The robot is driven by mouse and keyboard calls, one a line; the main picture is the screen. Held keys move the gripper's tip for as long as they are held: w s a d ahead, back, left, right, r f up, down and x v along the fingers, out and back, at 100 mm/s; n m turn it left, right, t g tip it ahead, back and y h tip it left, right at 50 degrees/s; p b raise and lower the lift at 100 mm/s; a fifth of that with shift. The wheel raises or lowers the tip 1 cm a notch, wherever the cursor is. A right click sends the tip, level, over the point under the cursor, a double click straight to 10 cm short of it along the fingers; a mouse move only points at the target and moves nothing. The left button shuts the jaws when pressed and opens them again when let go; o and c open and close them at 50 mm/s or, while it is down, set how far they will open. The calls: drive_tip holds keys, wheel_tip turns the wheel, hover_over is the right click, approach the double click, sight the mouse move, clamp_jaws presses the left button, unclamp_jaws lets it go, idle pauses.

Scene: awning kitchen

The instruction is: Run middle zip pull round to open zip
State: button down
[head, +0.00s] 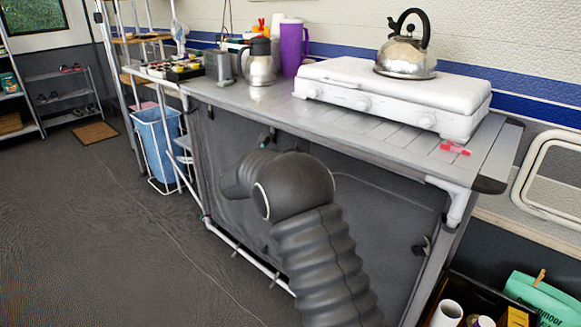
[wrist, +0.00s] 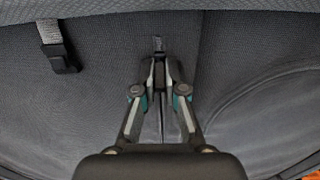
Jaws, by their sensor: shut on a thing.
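My gripper (wrist: 160,68) is in the wrist view, its two fingers closed together in front of the dark grey fabric front (wrist: 110,100). They are shut on the middle zip pull (wrist: 158,44). A small grey end of the pull shows just past the fingertips; the rest is hidden between them. A curved seam (wrist: 240,98) runs across the fabric right of the fingers. In the head view my arm stands before the fabric front (head: 370,225) of the kitchen unit and hides the fingertips and the held pull.
A strap with a black buckle (wrist: 62,62) hangs left of my gripper. The worktop (head: 270,108) above carries a white stove (head: 390,92) with a kettle (head: 407,55). A blue bin (head: 157,140) stands left. A crate of goods lies lower right. Floor at left is clear.

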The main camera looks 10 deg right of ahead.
drive_tip(key=shift+r, duration=0.45)
drive_tip(key=c, duration=1.2)
unclamp_jaws()
drive_tip(key=shift+s+a, duration=0.2)
drive_tip(key=shift+a, duration=0.05)
drive_tip(key=v, duration=1.1)
drive_tip(key=shift+s+a, duration=0.1)
drive_tip(key=shift+s, duration=0.05)
